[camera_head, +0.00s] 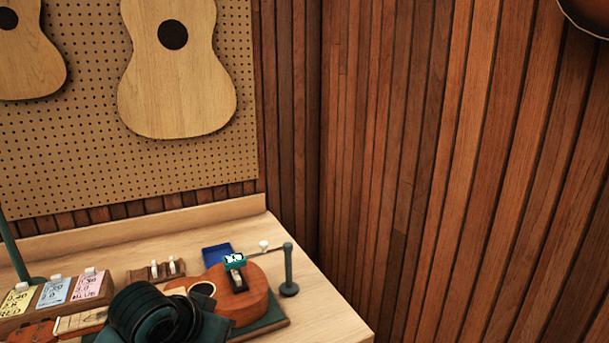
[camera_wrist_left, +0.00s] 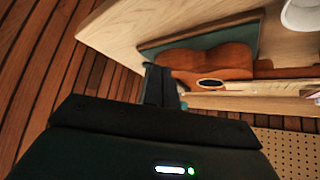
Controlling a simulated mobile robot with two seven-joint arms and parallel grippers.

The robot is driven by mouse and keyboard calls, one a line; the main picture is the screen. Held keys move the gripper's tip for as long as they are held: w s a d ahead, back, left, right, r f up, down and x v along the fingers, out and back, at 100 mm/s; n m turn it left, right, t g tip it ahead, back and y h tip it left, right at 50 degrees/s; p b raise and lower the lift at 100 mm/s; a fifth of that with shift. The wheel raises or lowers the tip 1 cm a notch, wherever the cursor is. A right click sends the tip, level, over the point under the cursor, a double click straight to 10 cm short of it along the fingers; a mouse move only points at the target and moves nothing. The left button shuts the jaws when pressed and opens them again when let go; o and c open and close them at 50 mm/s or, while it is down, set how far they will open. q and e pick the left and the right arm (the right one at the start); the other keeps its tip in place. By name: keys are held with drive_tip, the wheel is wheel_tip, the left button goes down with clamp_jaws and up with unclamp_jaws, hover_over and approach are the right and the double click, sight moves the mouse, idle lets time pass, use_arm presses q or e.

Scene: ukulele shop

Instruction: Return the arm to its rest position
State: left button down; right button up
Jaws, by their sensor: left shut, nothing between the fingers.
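My left arm shows as a dark, rounded form low in the head view, in front of the workbench, and covers part of a brown ukulele (camera_head: 255,300). In the left wrist view my left gripper (camera_wrist_left: 162,86) is shut and empty. Its dark fingers point toward the bench, and the ukulele body (camera_wrist_left: 205,60) appears just beyond them. I cannot tell the exact gap between them. The ukulele lies on a dark green mat (camera_head: 270,323). My right gripper is in neither view.
The wooden bench (camera_head: 325,295) holds a grey post (camera_head: 288,268), a blue tray (camera_head: 216,254) and several labelled cards (camera_head: 54,291). A pegboard (camera_head: 75,150) with guitar bodies (camera_head: 178,90) stands behind. A wooden slat wall (camera_head: 440,180) is right. A white round thing (camera_wrist_left: 302,14) shows in the wrist view.

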use_arm(q)
drive_tip(key=s+a+f+n+g+y, duration=0.1)
drive_tip(key=s+a+f, duration=0.1)
drive_tip(key=s+f, duration=0.45)
drive_tip(key=s+a+f+g+y, duration=0.1)
drive_tip(key=s+a+f+g, duration=0.15)
drive_tip(key=s, duration=0.75)
drive_tip(key=s+a+f+n+y, duration=0.1)
drive_tip(key=s+a+f, duration=0.1)
drive_tip(key=s+f, duration=0.55)
drive_tip(key=w+d+f+m+t+h, duration=0.1)
drive_tip(key=w+d+f+t+h, duration=0.2)
drive_tip(key=f, duration=0.5)
drive_tip(key=shift+w+d+t, duration=0.85)
drive_tip(key=shift+d+t, duration=0.4)
drive_tip(key=shift+t, duration=0.4)
